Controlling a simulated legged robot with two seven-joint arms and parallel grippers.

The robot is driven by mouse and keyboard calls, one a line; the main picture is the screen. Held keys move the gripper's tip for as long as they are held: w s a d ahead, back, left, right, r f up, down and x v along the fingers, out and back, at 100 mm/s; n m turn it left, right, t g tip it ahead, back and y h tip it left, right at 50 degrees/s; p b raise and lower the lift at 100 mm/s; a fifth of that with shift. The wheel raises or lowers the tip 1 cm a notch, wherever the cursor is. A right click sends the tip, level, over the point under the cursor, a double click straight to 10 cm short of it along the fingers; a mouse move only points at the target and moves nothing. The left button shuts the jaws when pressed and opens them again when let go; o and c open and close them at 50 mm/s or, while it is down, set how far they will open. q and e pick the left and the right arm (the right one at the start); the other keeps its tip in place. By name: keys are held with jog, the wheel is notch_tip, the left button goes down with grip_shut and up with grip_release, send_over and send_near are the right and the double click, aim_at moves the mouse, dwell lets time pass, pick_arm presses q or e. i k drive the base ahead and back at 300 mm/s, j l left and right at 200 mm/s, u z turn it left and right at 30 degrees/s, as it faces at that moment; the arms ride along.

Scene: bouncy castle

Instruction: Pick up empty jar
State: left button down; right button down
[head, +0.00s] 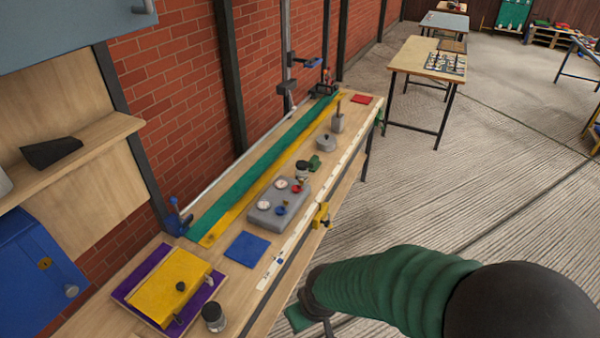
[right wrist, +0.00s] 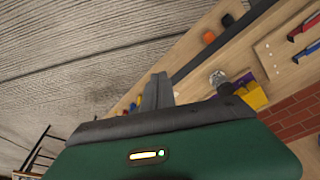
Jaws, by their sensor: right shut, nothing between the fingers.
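A small jar (head: 214,317) with a dark and pale body stands near the front of the workbench, just right of the yellow box; whether it is empty cannot be made out. A clear round jar top (right wrist: 217,78) shows in the right wrist view, beyond the fingers and apart from them. A second small jar (head: 303,170) stands behind the grey gauge box. My right gripper (right wrist: 158,92) is shut and empty. In the head view it is mostly hidden at the end of my green arm, beside the bench's front edge. My left gripper is out of view.
The workbench (head: 140,262) holds a yellow box (head: 168,284) on a purple mat, a blue cloth (head: 247,249) and a grey gauge box (head: 278,203). A yellow clamp (head: 321,215) sits on the bench edge. The floor (head: 490,170) to the right is largely clear.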

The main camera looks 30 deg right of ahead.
aim_at(301, 166)
jog(key=i+l+u, duration=0.15)
jog(key=l, duration=0.25)
jog(key=i+l+u, duration=0.15)
jog(key=i+l, duration=0.15)
jog(key=l, duration=0.15)
jog(key=i+l+u, duration=0.15)
jog(key=l, duration=0.3)
jog(key=i+l+u, duration=0.1)
jog(key=l, duration=0.4)
jog(key=i+l+u, duration=0.15)
jog(key=l, duration=0.35)
jog(key=i+l+u, duration=0.15)
jog(key=l, duration=0.35)
jog(key=i+l+u, duration=0.15)
jog(key=l, duration=0.35)
